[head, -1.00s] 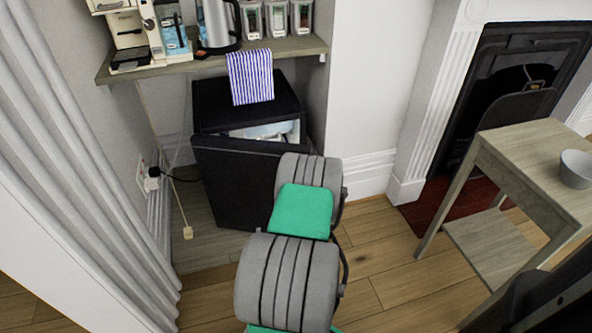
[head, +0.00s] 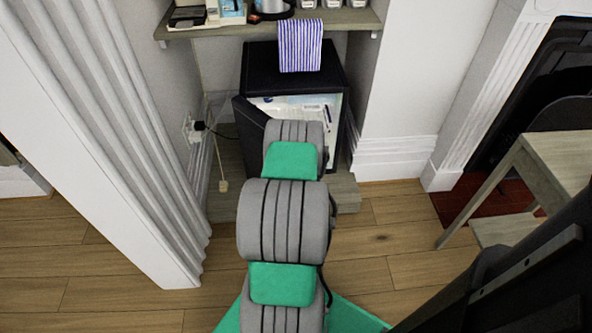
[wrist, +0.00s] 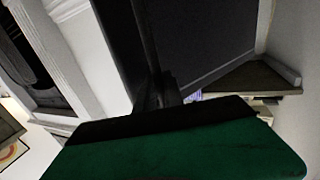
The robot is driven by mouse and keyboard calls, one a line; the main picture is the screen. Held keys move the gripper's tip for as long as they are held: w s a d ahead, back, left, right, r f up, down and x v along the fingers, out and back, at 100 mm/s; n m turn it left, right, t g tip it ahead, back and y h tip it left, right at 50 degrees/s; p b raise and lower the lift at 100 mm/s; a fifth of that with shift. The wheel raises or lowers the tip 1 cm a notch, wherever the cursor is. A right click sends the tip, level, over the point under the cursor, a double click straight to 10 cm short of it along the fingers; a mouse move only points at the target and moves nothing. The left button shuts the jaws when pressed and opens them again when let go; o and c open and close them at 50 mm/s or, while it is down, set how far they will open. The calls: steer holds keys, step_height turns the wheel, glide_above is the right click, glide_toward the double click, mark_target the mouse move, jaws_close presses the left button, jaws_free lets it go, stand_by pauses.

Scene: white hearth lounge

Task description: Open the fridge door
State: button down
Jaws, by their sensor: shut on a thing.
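The small black fridge (head: 262,68) stands under the wooden shelf in the head view. Its door (head: 249,122) is swung out to the left, well away from the body, and the lit white interior (head: 312,108) with packages shows. My arm covers part of the door and the lower opening. My gripper (wrist: 168,92) shows in the wrist view, with its dark fingers against a dark panel edge. It is shut on the fridge door, though the exact contact is too dark to see. In the head view the gripper is hidden behind my arm.
A striped towel (head: 300,46) hangs from the shelf (head: 345,20) over the fridge's top. A wooden table (head: 555,160) stands at right. Wooden floor (head: 390,240) is free between.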

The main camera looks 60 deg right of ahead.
steer(key=shift+w+a+r, duration=0.1)
steer(key=shift+w+a, duration=0.25)
steer(key=shift+a, duration=0.05)
steer(key=c, duration=1.5)
jaws_free()
steer(key=shift+o, duration=0.2)
